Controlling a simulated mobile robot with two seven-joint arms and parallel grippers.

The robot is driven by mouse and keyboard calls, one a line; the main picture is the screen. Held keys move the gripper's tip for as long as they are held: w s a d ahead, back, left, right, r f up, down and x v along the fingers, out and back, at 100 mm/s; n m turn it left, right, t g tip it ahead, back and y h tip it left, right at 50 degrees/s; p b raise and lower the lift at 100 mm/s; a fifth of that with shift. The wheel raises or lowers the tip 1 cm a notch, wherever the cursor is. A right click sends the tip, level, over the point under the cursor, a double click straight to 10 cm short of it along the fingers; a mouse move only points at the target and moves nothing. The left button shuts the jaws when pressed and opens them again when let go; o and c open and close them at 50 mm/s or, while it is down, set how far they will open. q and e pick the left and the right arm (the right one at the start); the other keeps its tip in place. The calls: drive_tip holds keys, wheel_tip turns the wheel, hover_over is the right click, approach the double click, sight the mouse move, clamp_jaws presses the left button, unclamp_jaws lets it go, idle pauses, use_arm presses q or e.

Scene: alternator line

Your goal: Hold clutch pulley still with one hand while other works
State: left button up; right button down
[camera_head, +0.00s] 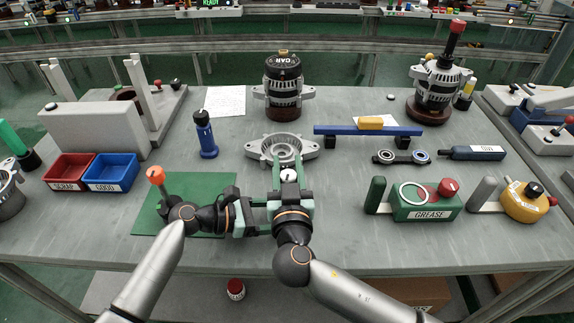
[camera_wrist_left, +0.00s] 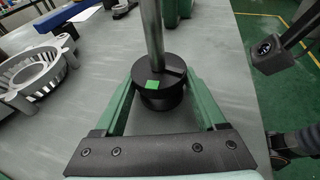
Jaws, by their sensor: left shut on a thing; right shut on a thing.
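The clutch pulley, a black disc with a green mark (camera_wrist_left: 147,91), sits between the green fingers of my left gripper (camera_wrist_left: 160,84), which is shut on it. A grey metal shaft (camera_wrist_left: 151,30) rises from the disc's middle. In the head view my left gripper (camera_head: 258,215) comes in from the left at the front of the bench, its fingertips partly hidden by my right gripper (camera_head: 289,180). The right gripper points to the back, shut on a tool with a pale round top (camera_head: 288,174). The pulley is hidden in the head view.
The open alternator housing (camera_head: 283,149) lies just behind the grippers. The green mat (camera_head: 190,192) with an orange-topped tool (camera_head: 155,176) is at left, the grease box (camera_head: 428,205) at right. Red (camera_head: 66,184) and blue (camera_head: 109,186) bins stand far left. Bare bench lies in front.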

drive_tip(key=shift+w+d+f, duration=0.1)
drive_tip(key=shift+d+f, duration=0.05)
drive_tip(key=shift+d, duration=0.1)
idle(0.4)
drive_tip(key=shift+c, duration=2.3)
unclamp_jaws()
drive_tip(key=shift+a, duration=0.1)
drive_tip(key=s, duration=0.7)
drive_tip(key=shift+s+d, duration=0.2)
drive_tip(key=shift+s, duration=0.1)
